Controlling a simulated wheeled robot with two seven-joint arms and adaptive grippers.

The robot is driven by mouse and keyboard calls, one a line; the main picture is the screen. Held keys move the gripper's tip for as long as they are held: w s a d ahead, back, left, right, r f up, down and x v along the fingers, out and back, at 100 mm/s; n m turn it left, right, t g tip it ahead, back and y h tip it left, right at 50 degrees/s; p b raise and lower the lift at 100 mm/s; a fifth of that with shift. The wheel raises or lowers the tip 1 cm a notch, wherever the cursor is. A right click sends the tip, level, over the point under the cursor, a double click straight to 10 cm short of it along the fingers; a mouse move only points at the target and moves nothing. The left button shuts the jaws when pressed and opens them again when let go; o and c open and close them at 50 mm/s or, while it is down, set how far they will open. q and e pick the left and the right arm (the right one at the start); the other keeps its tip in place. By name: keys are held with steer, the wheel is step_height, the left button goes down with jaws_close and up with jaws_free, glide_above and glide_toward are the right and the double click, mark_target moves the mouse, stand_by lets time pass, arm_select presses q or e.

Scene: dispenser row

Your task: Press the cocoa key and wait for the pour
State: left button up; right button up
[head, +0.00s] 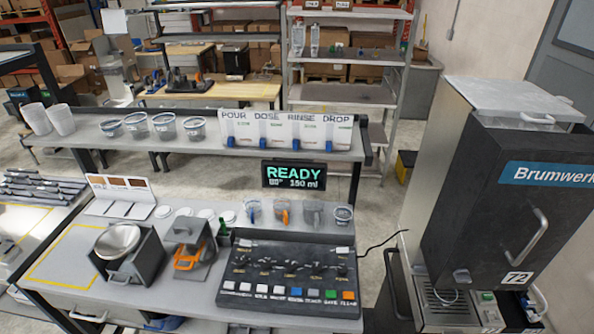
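A dark control panel (290,272) lies on the front bench, with small knobs and a row of coloured keys along its front edge. The white keys (261,289) are at the left, followed by a blue key (296,293), a grey key (313,295), a green key (330,296) and an orange key (348,296). The key labels are too small to read surely, so I cannot tell which is cocoa. A display (293,175) behind the panel reads READY and 150 ml. Neither of my grippers is in view.
A dark Brumwerk machine (510,190) with a drip tray (447,307) stands at right. A metal bowl (118,239) on a dark stand and an orange-handled device (188,252) sit left of the panel. Tubs (164,126) and labelled dispensers (287,130) line the raised shelf.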

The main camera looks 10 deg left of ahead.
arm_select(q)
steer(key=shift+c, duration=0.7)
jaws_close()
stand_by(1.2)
